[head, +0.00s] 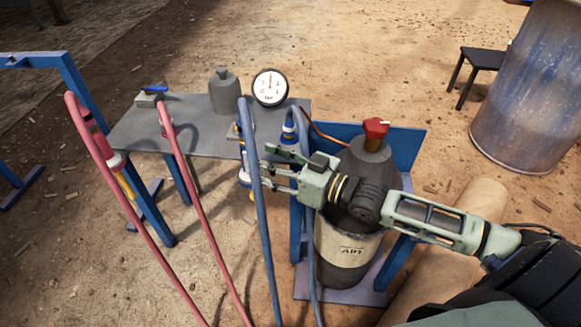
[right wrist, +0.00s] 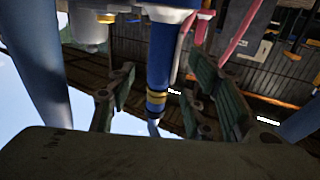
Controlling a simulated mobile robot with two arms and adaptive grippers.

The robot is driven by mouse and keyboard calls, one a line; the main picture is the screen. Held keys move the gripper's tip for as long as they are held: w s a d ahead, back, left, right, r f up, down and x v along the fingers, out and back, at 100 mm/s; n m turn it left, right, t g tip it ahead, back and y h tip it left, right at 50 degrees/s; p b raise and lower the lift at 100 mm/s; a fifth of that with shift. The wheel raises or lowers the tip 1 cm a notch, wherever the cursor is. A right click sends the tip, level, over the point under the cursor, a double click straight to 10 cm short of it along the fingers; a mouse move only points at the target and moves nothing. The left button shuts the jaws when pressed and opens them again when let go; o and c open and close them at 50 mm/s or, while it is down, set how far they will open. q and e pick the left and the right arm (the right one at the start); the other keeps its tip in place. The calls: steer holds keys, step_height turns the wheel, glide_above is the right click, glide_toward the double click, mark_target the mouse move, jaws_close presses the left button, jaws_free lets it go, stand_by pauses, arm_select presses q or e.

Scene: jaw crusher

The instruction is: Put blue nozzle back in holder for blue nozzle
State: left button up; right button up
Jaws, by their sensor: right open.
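The blue nozzle (head: 244,176), blue and white with a yellow tip, hangs roughly upright at the front edge of the table, partly behind a blue hose. In the right wrist view a blue body with gold rings (right wrist: 159,75) stands between my fingers, apparently the same nozzle. My right gripper (head: 265,161) is open and points left towards it; its fingers also show in the right wrist view (right wrist: 165,98), apart on both sides. I cannot make out the holder clearly or tell whether the nozzle sits in it. My left gripper is not in view.
Blue hoses (head: 262,225) hang close to my right gripper. A grey table (head: 200,125) carries a gauge (head: 270,87) and a valve (head: 150,97). Red hoses (head: 195,200) hang at left.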

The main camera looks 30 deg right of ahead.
steer(key=v, duration=0.6)
steer(key=shift+s+d, duration=0.2)
steer(key=shift+s, duration=0.15)
